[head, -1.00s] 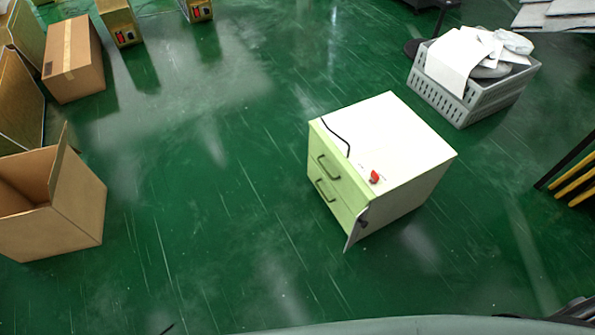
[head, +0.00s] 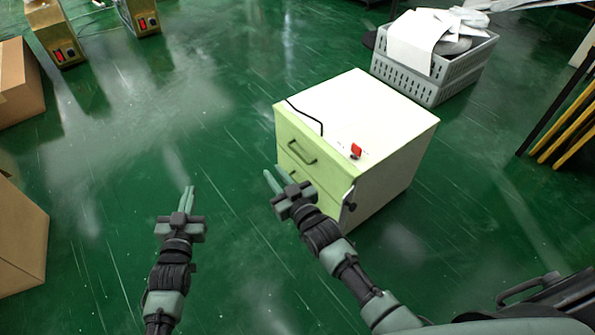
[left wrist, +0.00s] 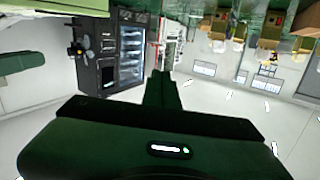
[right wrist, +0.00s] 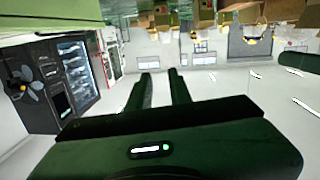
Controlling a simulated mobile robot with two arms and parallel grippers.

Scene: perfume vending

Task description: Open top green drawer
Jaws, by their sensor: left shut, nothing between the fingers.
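The cabinet (head: 400,150) has a white top and a light green front with two drawers. The top green drawer (head: 320,156) looks closed, and its dark bar handle (head: 301,155) is in plain sight. The lower drawer's handle is mostly hidden behind my right gripper (head: 274,176). That gripper is open and empty, in front of the green face and below the top handle in the picture; whether it touches anything is unclear. My left gripper (head: 189,190) is shut and empty, over bare floor left of the cabinet. Both wrist views show no drawer handle.
A red item (head: 356,150) and a black cord (head: 305,118) lie on the cabinet top. A grey crate (head: 410,85) of papers stands behind it. Cardboard boxes (head: 18,240) are at left, a yellow-barred rack (head: 565,125) at right. Green floor between is clear.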

